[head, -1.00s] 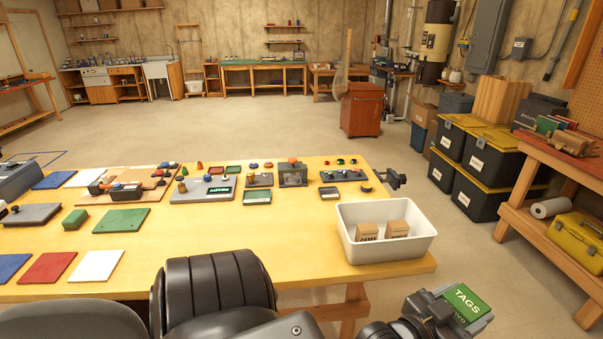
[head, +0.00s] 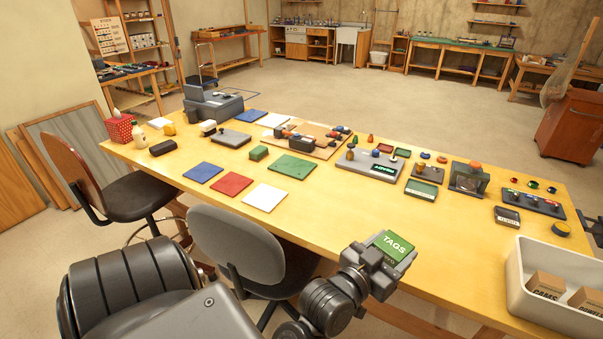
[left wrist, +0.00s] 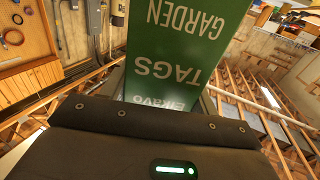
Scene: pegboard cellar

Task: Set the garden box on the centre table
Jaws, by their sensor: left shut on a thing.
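The garden box (head: 397,245) is green with white lettering reading TAGS on the face I see in the head view. My left gripper (head: 376,264) is shut on it and holds it in the air, in front of the table's near edge in the picture. In the left wrist view the box (left wrist: 178,50) fills the upper middle, with GARDEN and TAGS upside down. The long yellow-topped table (head: 335,214) runs across the head view; I cannot tell from the frames whether it is the centre table. My right gripper is not in view.
The table bears blue, red (head: 231,184), white and green (head: 293,166) squares and several small devices. A white bin (head: 555,311) at its right end holds brown boxes. Two chairs (head: 238,243) stand at the near edge. Bare tabletop shows between the squares and the bin.

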